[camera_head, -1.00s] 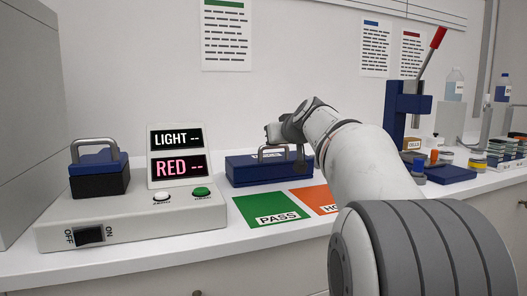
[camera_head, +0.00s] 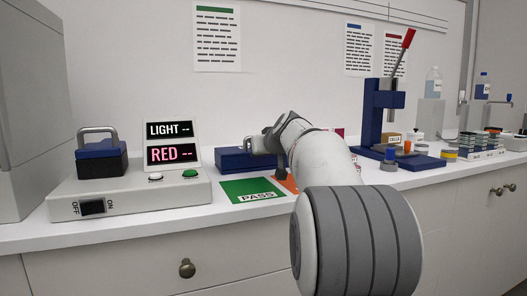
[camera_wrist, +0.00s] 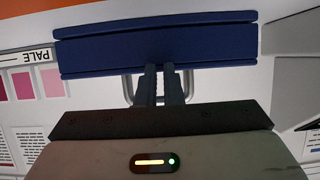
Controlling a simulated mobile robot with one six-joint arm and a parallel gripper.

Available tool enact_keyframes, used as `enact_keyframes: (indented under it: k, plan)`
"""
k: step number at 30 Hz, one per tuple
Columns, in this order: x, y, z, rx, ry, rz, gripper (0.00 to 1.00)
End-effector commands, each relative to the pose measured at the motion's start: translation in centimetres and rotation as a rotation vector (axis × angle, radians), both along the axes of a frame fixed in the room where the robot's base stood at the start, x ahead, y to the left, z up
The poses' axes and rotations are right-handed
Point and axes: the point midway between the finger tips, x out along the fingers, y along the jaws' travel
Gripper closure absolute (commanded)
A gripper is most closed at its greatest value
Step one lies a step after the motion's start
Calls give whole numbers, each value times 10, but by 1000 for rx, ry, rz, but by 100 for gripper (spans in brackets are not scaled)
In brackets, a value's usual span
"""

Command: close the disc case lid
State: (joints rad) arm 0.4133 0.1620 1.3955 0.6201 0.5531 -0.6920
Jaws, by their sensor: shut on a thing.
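The disc case appears as a long dark blue box (camera_head: 232,160) on the counter, partly hidden behind my arm. Its lid looks down, with a seam along the side in the wrist view (camera_wrist: 160,47). A grey metal handle (camera_wrist: 127,88) stands out from the case. My gripper (camera_wrist: 158,72) is at the middle of this handle, its two fingers close together and shut on it. In the head view my forearm hides most of the contact.
A grey lamp box with LIGHT and RED displays (camera_head: 173,143) stands left, with a blue-lidded case (camera_head: 102,162) on it. A green PASS mat (camera_head: 247,188) lies in front. A blue press (camera_head: 376,115) and several jars stand right. A PALE card (camera_wrist: 38,70) shows pink swatches.

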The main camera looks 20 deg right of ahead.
Motion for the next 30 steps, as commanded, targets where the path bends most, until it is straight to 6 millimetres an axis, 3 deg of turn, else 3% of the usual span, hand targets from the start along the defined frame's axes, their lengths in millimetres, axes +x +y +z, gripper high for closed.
enact_keyframes:
  k: [2,7,14,24,30]
  plan:
    - [2,-3,-8,3,10,-3,100]
    - [1,-5,2,2,7,-7,100]
    - [-3,1,48,-1,-1,0,100]
    - [-71,5,19,-1,-4,-3,100]
    - [-93,8,12,-1,-6,-1,100]
